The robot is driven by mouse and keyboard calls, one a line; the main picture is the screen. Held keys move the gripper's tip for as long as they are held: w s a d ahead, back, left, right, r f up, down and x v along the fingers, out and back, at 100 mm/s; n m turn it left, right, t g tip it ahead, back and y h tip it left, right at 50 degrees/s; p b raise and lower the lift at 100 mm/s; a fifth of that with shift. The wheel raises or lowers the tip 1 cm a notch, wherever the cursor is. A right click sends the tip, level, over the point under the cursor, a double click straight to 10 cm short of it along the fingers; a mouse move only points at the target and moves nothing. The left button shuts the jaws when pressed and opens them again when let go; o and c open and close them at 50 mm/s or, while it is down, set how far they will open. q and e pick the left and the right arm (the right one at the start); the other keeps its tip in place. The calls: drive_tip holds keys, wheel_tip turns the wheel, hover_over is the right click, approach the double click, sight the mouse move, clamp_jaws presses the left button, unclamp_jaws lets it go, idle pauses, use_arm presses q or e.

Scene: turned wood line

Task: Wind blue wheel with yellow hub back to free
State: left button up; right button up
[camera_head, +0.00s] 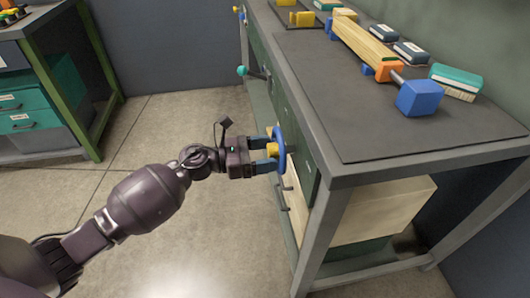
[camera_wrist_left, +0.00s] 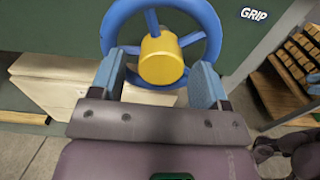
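The blue wheel (camera_head: 282,152) with its yellow hub (camera_head: 272,150) stands upright on the front face of the dark green bench. My left gripper (camera_head: 267,153) is at the wheel, with its blue fingers apart on either side of the hub. In the left wrist view the wheel's blue rim (camera_wrist_left: 212,32) and yellow hub (camera_wrist_left: 162,58) show between and beyond the spread fingers. A gap shows left of the hub; on the right I cannot tell whether the finger touches hub or rim.
A teal-knobbed lever (camera_head: 243,71) sticks out farther along the bench front. A pale wooden box (camera_head: 385,208) sits below. The floor (camera_head: 190,235) in front is clear.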

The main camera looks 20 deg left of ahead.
use_arm(q)
drive_tip(key=c, duration=0.9)
